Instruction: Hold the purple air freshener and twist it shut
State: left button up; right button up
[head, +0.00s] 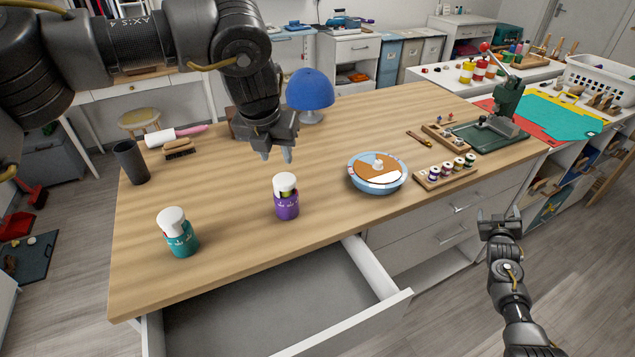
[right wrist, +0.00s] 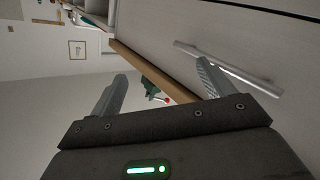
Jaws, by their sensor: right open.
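The purple air freshener (head: 287,207) stands upright on the wooden table near its front edge. Its white top (head: 285,182) is raised, with a dark and yellowish gap showing beneath it. My left gripper (head: 277,156) hangs above and behind it, pointing down, with its fingers apart and nothing between them. My right gripper (head: 499,213) is off the table's front right side, in front of the drawers, open and empty. The right wrist view shows its two spread fingers (right wrist: 160,85) with nothing between them.
A teal air freshener (head: 180,241) stands to the left on the table (head: 230,235). A blue bowl (head: 377,185) and a wooden rack of small jars (head: 440,178) are to the right. A blue dome lamp (head: 310,90) stands behind. An open drawer (head: 385,290) juts out in front.

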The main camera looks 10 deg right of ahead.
jog(key=w+d+r+n+t+h, duration=0.1)
jog(key=w+r+t, duration=0.1)
jog(key=r, duration=0.6)
jog(key=w+d+r+t+h, duration=0.1)
jog(key=w+r, duration=0.1)
jog(key=r, duration=0.7)
jog(key=w+a+r+n+t+y, duration=0.1)
jog(key=w+a+r+n+y, duration=0.2)
jog(key=a+n+y, duration=0.35)
jog(key=w+a+r+n+t+y, duration=0.2)
jog(key=a+r+n+y, duration=0.15)
jog(key=a+n, duration=0.65)
jog(key=w+a+r+n+t+y, duration=0.1)
jog(key=w+a+r+n+y, duration=0.35)
jog(key=a, duration=0.75)
jog(key=n+g+y, duration=1.3)
jog(key=n, duration=1.4)
send_over(293, 202)
jog(key=s+d, duration=0.1)
jog(key=d, duration=0.4)
notch_tip(293, 202, down, 7)
jog(key=shift+h, duration=0.25)
notch_tip(293, 202, down, 9)
jog(key=shift+d+r, duration=0.15)
jog(key=x, duration=0.6)
jog(key=shift+r, duration=0.2)
jog(key=shift+w+a, duration=0.4)
jog(key=shift+a, duration=0.2)
